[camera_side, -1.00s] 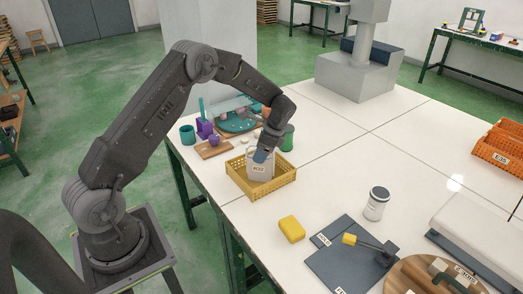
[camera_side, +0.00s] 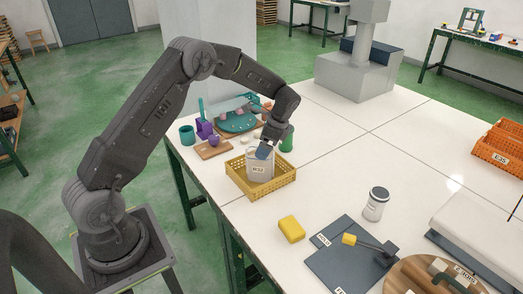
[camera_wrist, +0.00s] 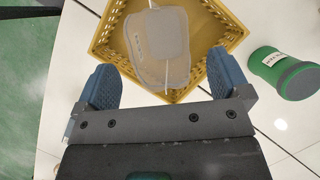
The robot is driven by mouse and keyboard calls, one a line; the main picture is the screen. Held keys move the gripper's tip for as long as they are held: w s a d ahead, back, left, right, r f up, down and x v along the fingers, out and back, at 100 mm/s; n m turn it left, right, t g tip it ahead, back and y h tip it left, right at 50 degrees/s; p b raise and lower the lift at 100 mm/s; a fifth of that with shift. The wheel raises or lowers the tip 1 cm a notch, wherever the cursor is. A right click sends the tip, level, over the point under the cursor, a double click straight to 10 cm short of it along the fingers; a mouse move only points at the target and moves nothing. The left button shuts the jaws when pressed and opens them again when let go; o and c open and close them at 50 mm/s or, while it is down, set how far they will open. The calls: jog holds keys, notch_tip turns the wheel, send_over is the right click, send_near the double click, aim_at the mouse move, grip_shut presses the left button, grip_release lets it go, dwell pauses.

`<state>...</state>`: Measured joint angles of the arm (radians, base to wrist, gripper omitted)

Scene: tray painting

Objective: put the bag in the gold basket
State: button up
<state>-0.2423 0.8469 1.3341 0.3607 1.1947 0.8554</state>
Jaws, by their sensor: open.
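The gold basket (camera_side: 281,188) stands on the white table near its left edge. The pale grey bag (camera_side: 259,170), with a label on its front, sits inside the basket and reaches up to about its rim. My gripper (camera_side: 265,150) is just above the bag. In the wrist view my gripper (camera_wrist: 163,82) is open, its two blue fingers wide apart. The bag (camera_wrist: 158,42) lies ahead of the fingers, within the walls of the basket (camera_wrist: 106,35). The near part of the basket is partly hidden by the bag.
A green canister (camera_wrist: 285,73) stands beside the basket. Behind are a teal plate (camera_side: 237,122), purple cups (camera_side: 206,130) and a wooden board (camera_side: 214,149). A yellow block (camera_side: 291,229) and a white jar (camera_side: 376,204) are in front.

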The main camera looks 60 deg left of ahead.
jog(key=s+d+r+n+t, duration=0.1)
jog(key=d+r, duration=0.2)
jog(key=r, duration=0.5)
jog(key=d+r+n+t, duration=0.1)
jog(key=d+r, duration=0.2)
jog(key=r, duration=0.5)
jog(key=s+d+r+n+t+h, duration=0.1)
jog(key=s+d+r+n+t, duration=0.1)
jog(key=s+d+r, duration=0.55)
jog(key=s+d+f+n+t+h, duration=0.1)
jog(key=s+d+n+t, duration=0.1)
jog(key=s, duration=0.7)
jog(key=s+d+f+n+t+h, duration=0.1)
jog(key=s+d+n+t, duration=0.1)
jog(key=s, duration=0.7)
jog(key=shift+s+d+n+t, duration=0.15)
jog(key=shift+s+n+t, duration=0.25)
jog(key=shift+n, duration=0.1)
